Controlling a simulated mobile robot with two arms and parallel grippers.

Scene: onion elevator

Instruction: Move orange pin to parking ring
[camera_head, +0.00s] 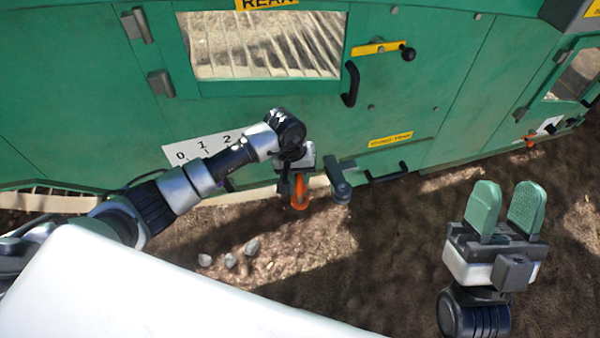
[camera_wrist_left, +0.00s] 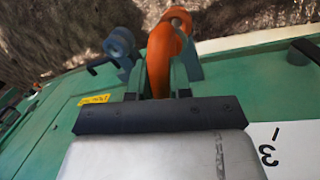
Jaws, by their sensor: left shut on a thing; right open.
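The orange pin (camera_head: 300,195) is in my left gripper (camera_head: 293,185), just off the lower edge of the green machine. In the left wrist view the pin (camera_wrist_left: 160,58) sits between the two fingers of the shut left gripper (camera_wrist_left: 162,75), its curved end standing out beyond them. A grey bracket with a round ring-like end (camera_head: 341,190), perhaps the parking ring, is just right of the pin. It also shows left of the pin in the wrist view (camera_wrist_left: 120,45), apart from it. My right gripper (camera_head: 507,195) is open and empty over the soil.
The green machine panel (camera_head: 300,105) carries a black handle (camera_head: 351,84), a yellow lever (camera_head: 378,48), a lower black handle (camera_head: 387,174) and a numbered white scale (camera_head: 195,147). Several stones (camera_head: 230,261) lie on the soil. Another orange item (camera_head: 530,142) is at the far right.

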